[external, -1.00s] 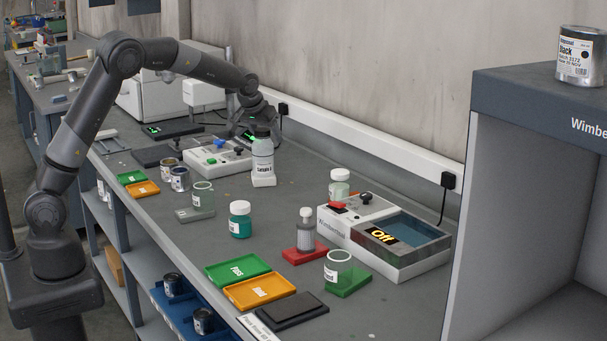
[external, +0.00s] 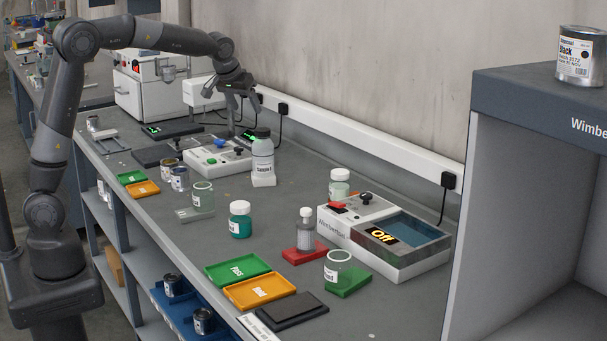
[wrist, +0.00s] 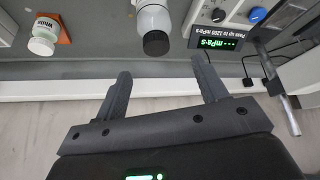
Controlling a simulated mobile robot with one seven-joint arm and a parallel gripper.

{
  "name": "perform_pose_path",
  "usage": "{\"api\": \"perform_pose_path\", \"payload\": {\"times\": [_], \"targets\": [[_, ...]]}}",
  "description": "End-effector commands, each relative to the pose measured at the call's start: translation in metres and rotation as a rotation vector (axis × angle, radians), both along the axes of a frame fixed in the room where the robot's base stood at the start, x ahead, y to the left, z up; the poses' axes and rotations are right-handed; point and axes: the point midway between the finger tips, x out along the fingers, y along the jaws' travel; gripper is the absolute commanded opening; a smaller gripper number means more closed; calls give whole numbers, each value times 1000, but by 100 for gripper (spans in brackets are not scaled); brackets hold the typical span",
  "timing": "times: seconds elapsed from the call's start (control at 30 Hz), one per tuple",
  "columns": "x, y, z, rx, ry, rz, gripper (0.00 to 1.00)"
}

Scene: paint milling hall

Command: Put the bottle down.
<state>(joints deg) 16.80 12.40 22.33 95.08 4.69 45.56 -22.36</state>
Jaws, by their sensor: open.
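The bottle (external: 262,160) is pale with a dark cap and a white label.
The white instrument (external: 216,158) stands left of the bottle, with a lit display (wrist: 216,43) close by. A white wall trunking with plugs (external: 330,137) runs behind. A teal jar (external: 240,220) and green tray (external: 237,269) stand nearer the front.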

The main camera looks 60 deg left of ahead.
Motion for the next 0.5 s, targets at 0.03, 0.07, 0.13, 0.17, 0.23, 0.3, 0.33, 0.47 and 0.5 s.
{"api": "perform_pose_path", "payload": {"times": [0.03, 0.07, 0.13, 0.17, 0.23, 0.3, 0.33, 0.47, 0.5], "targets": [[-18, 1, 7, -18, 0, -12, 66], [-29, 1, 11, -27, 0, -22, 66], [-57, -1, 17, -47, 3, -50, 66], [-69, -2, 19, -54, 5, -61, 66], [-97, -6, 24, -68, 8, -92, 66], [-126, -9, 27, -77, 10, -124, 66], [-138, -11, 28, -80, 10, -138, 66], [-191, -20, 29, -84, 9, -199, 66], [-207, -23, 27, -82, 11, -218, 66]]}}
